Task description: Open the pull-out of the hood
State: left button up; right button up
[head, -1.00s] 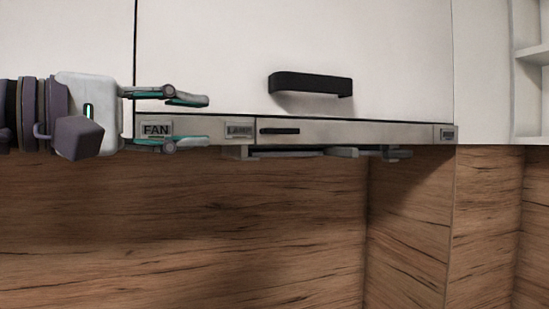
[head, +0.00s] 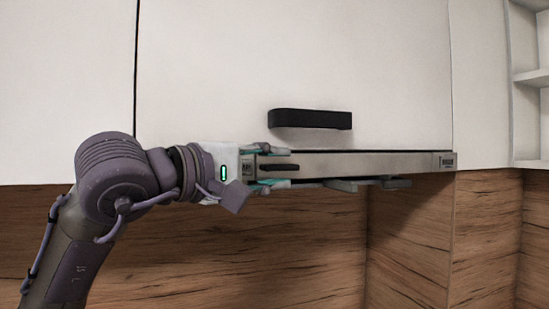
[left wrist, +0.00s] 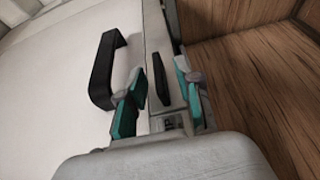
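The hood's pull-out has a long, thin grey front strip (head: 370,162) beneath a white cupboard door. It looks shut, nearly flush with the door. A small black handle (head: 279,167) sits on its left part and also shows in the left wrist view (left wrist: 161,78). My left gripper (head: 289,168) is open, one finger above the strip and one below. In the left wrist view its teal-padded fingers (left wrist: 157,98) lie on either side of the small handle, with gaps visible. The gripper hides the strip's left end and most labels there. My right gripper is not in view.
A larger black handle (head: 310,118) sticks out from the white cupboard door (head: 380,70), just above the strip. Grey parts (head: 356,184) hang under the hood. A wood splashback (head: 300,250) lies below. Open white shelves (head: 530,78) stand at the far right.

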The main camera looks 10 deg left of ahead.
pick_arm(q)
jog(key=shift+w+d, duration=0.15)
grip_shut()
jog(key=shift+f, duration=0.1)
dwell(0.3)
